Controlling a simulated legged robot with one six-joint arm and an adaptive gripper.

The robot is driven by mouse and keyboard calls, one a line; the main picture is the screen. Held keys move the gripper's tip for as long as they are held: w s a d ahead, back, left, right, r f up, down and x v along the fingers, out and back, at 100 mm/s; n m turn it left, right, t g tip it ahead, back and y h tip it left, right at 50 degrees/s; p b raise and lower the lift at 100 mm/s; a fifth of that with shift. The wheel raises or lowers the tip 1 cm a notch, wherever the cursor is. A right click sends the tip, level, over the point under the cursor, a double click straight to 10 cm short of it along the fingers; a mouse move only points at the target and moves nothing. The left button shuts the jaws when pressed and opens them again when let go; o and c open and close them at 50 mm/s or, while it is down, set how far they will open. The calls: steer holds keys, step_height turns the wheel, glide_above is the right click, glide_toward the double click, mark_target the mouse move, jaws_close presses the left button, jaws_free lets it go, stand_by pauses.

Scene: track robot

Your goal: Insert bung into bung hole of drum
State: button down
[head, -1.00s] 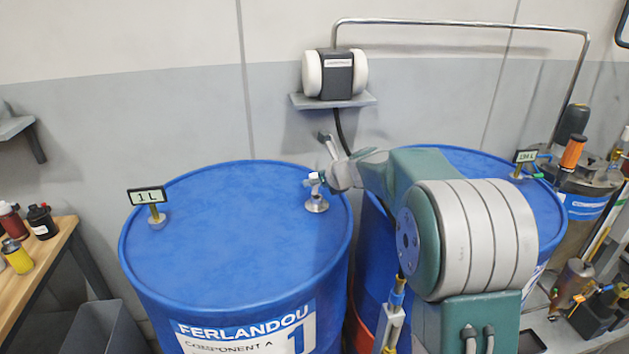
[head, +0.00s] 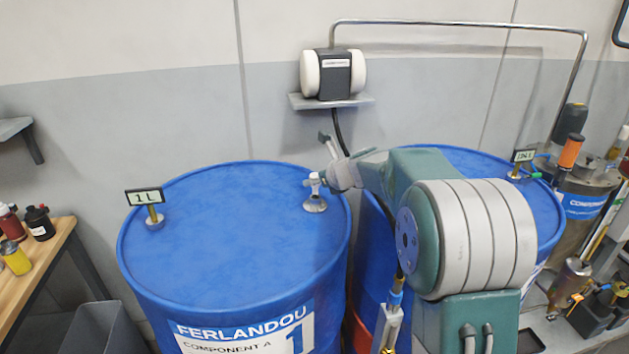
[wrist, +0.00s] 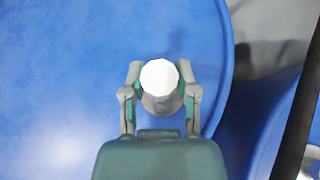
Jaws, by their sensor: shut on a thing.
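The blue drum (head: 235,235) labelled FERLANDOU Component A, 1, stands at the left in the head view. My gripper (head: 316,183) reaches over the right side of its lid. It is shut on the bung, whose pale round top (wrist: 161,75) shows between the two fingers in the wrist view. In the head view a silver, flared metal piece (head: 315,204) sits right under the gripper at the lid. The bung hole is hidden there, and I cannot tell how far the bung is in it.
A gauge reading 1 L (head: 146,197) stands on the lid's left side. A second blue drum (head: 470,165) with its own gauge (head: 523,156) stands behind my arm. A small wall shelf (head: 332,101) is behind. A wooden bench (head: 45,260) is at the left.

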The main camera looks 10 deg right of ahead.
mark_target(317, 191)
steer(key=shift+f, duration=1.8)
steer(key=shift+c, duration=1.5)
jaws_free()
steer(key=v, duration=1.1)
steer(key=shift+s+d+r, duration=0.2)
steer(key=shift+s, duration=0.1)
